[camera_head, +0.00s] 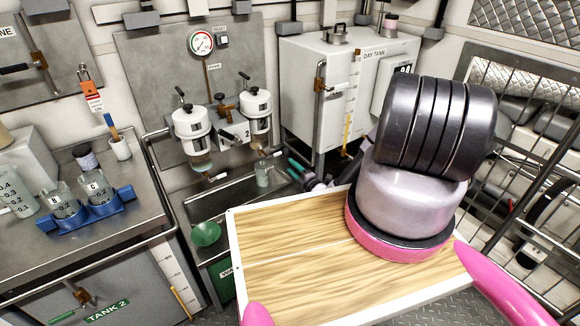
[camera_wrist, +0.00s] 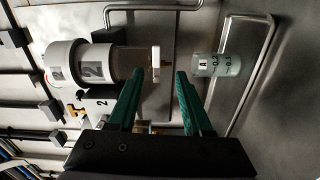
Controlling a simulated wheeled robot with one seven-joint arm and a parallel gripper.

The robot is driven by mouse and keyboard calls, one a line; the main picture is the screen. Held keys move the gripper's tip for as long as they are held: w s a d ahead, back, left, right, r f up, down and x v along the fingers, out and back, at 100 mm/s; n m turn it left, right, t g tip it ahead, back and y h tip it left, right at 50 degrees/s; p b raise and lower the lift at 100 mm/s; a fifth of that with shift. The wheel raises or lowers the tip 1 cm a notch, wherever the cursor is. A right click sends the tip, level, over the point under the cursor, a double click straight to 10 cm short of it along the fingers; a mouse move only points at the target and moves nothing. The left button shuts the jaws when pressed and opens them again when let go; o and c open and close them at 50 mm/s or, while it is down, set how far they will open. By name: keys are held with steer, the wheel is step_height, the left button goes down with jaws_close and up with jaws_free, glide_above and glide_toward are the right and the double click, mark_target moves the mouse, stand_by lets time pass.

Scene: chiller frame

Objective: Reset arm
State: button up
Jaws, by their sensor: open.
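My gripper (camera_head: 293,168) shows in the head view beyond the wooden tray, with its green fingers pointing left toward a small clear bottle (camera_head: 263,176). The rest of my dark arm is folded up on the right and hides part of the scene. In the wrist view my gripper (camera_wrist: 160,75) has its two green fingers apart with nothing between them. The bottle (camera_wrist: 217,66), with graduation marks, stands just beyond and to the right of the fingers, apart from them. A white canister marked 2 (camera_wrist: 92,62) is on the left of that view.
Two white filter canisters (camera_head: 193,135) hang on the wall panel above a sink (camera_head: 205,203). A bench (camera_head: 130,190) on the left carries a blue rack (camera_head: 95,215) with bottles. The day tank (camera_head: 345,85) stands behind my gripper. A metal mesh cage (camera_head: 545,170) is at right.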

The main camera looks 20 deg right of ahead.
stand_by(0.3)
steer(key=w+a+r+n+g+y, duration=0.1)
steer(key=a+r+n+g+y, duration=0.15)
steer(key=r+n, duration=0.5)
steer(key=w+a+r+n+g+y, duration=0.15)
steer(key=r+n+g+y, duration=0.3)
steer(key=r, duration=0.65)
steer(key=a+r+n+g+y, duration=0.2)
steer(key=a+r+n+y, duration=0.1)
steer(key=r+n, duration=0.5)
steer(key=s+a+r+n+g+h, duration=0.2)
steer(key=s+r+n+g, duration=0.3)
steer(key=r, duration=0.4)
steer(key=s+a+r+n+g+h, duration=0.1)
steer(key=s+r+n+g, duration=0.1)
steer(key=s+r+n, duration=0.45)
steer(key=s+d+r+n+t+h, duration=0.3)
steer(key=s+r+n, duration=0.5)
steer(key=s+r, duration=0.3)
steer(key=s+d+r+n+t+h, duration=0.3)
steer(key=s+d+r+n+h, duration=0.2)
steer(key=s+r, duration=0.7)
steer(key=n+h, duration=0.2)
steer(key=n, duration=0.1)
steer(key=shift+h, duration=0.3)
